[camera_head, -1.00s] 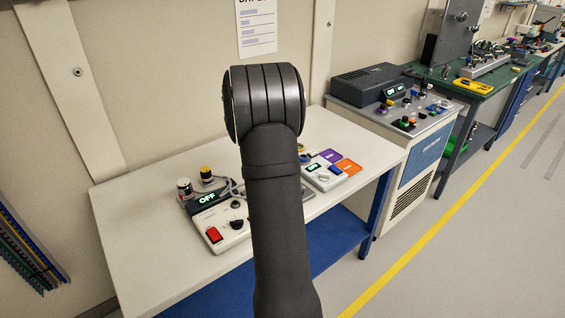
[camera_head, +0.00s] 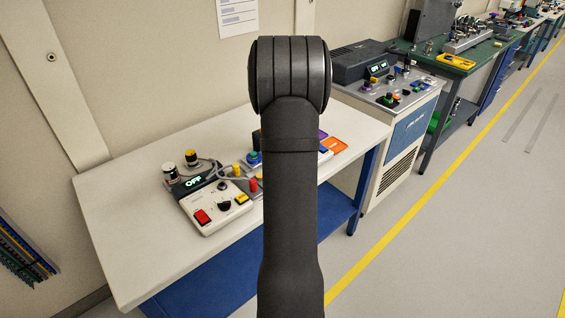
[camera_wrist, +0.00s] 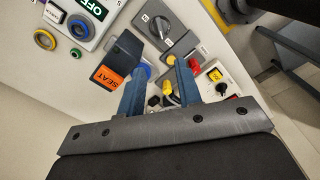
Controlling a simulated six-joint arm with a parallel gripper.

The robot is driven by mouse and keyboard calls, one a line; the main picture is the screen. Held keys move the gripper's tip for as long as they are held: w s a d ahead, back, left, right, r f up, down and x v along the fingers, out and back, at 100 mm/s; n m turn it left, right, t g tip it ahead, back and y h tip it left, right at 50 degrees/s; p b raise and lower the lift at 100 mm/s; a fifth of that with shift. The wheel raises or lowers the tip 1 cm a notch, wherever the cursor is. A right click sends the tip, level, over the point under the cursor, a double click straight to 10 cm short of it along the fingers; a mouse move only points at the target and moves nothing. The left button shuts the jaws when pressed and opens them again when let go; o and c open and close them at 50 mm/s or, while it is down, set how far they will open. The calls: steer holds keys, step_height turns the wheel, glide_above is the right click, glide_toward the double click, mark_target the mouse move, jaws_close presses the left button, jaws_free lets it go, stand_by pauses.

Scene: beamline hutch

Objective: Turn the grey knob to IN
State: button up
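A grey box (camera_wrist: 182,14) shows at the top of the wrist view. I see nothing held between the fingers. In the head view my arm hides the gripper and most of the grey box.

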step_height(320, 180, down, 17)
steer(key=shift+f, duration=0.15)
stand_by(0.4)
jaws_close()
